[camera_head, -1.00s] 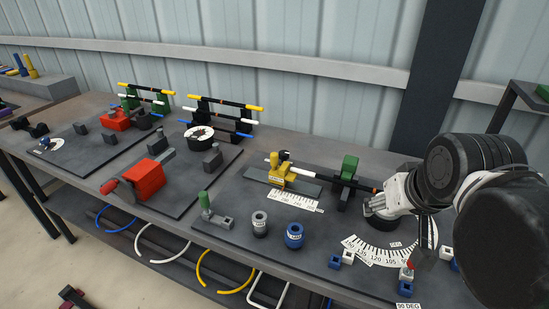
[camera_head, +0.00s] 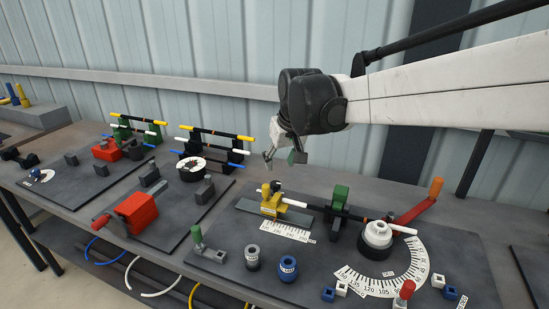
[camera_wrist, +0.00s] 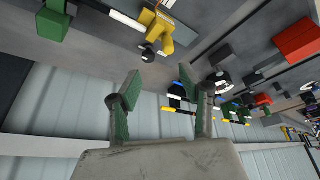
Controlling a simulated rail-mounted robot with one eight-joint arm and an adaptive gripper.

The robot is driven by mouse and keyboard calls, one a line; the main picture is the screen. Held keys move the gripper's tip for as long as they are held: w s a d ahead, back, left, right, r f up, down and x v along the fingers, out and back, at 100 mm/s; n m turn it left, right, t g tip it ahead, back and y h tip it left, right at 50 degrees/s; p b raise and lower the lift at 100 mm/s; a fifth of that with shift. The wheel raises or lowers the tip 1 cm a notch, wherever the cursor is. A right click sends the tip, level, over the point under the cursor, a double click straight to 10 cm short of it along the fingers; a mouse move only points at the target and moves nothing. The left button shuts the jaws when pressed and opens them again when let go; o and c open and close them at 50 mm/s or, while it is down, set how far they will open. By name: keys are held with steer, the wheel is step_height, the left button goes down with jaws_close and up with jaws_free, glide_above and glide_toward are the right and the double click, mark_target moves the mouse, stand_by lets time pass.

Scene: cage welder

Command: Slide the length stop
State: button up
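A yellow block (camera_head: 271,205) with a black knob on top sits on a grey rail (camera_head: 246,205), and looks like the length stop. A white scale strip (camera_head: 284,232) lies in front of the rail. The yellow block also shows near the top of the wrist view (camera_wrist: 158,27). My gripper (camera_head: 284,157) is above and behind the yellow block, apart from it. In the wrist view my gripper (camera_wrist: 165,95) has its two green-padded fingers spread wide with nothing between them.
A green clamp block (camera_head: 339,195) stands right of the rail, with a rod through it. A round bender (camera_head: 376,236) with a degree dial and an orange-tipped lever (camera_head: 434,190) is farther right.

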mark_target(266, 186)
steer(key=x, duration=0.5)
steer(key=a+x, duration=0.1)
steer(key=x, duration=0.4)
steer(key=w+a+b+x, duration=0.1)
steer(key=x, duration=0.4)
steer(key=shift+a+r, duration=0.1)
steer(key=shift+a, duration=0.05)
steer(key=shift+c, duration=0.2)
jaws_close()
